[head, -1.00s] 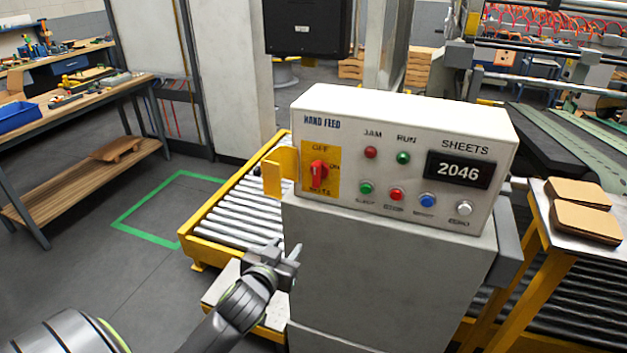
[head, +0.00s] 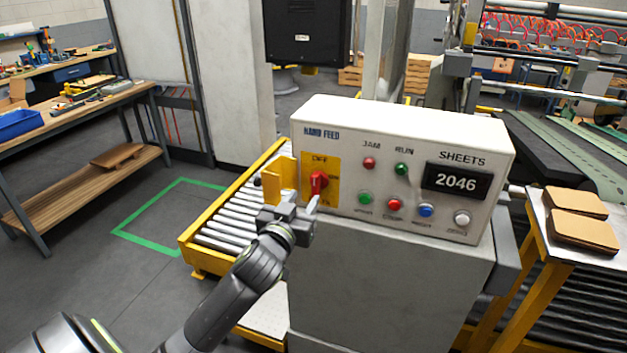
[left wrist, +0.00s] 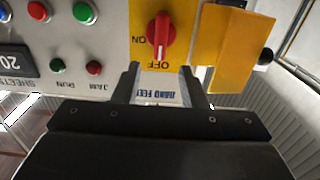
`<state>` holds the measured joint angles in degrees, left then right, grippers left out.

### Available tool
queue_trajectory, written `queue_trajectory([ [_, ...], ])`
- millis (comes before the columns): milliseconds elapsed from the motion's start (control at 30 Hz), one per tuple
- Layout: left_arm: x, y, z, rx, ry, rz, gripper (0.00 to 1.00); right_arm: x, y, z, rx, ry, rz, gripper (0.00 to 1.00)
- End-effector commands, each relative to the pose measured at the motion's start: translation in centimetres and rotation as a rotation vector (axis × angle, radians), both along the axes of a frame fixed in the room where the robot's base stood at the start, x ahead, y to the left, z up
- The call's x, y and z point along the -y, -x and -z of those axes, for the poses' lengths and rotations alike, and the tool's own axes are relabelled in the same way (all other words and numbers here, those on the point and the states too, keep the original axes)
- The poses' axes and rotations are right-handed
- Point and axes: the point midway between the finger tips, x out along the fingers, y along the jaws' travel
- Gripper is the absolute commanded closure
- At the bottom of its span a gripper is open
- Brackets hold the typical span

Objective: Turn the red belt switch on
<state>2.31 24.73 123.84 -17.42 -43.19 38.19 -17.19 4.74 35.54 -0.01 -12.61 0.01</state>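The red belt switch (head: 319,183) is a rotary knob on a yellow plate on the front of the hand feed control box. In the left wrist view the switch (left wrist: 161,36) shows upside down, its handle lengthwise toward the OFF label. My left gripper (head: 291,203) is just in front of the box, below and left of the switch in the head view. In the left wrist view the left gripper (left wrist: 165,82) has its two fingers apart with nothing between them. The fingers do not appear to touch the knob. My right gripper is not in view.
A yellow plate (head: 279,180) sticks out left of the switch and also shows close by in the left wrist view (left wrist: 232,52). Push buttons and lamps lie right of the switch, beside the sheets display (head: 457,181). A roller conveyor (head: 228,215) stands behind left.

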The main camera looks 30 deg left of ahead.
Motion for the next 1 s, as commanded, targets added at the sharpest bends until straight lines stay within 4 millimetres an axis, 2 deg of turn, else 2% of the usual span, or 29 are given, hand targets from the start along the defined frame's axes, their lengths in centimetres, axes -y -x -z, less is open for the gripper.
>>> queue_trajectory([
  [200,-0.9,-3.8,-0.2,0.000,0.000,0.000,0.62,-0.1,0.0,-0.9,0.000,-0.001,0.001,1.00],
  [433,-1.5,-6.5,-0.1,0.000,-0.001,0.000,0.62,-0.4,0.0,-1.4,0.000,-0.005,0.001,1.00],
  [600,-1.7,-7.3,0.0,0.000,-0.001,0.000,0.62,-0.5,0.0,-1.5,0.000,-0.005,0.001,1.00],
  [900,-1.8,-7.5,0.0,0.000,-0.001,0.001,0.62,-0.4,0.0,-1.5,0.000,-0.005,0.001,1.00],
  [1000,-1.8,-7.5,0.0,0.000,-0.001,0.001,0.74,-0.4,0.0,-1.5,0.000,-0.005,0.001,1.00],
])
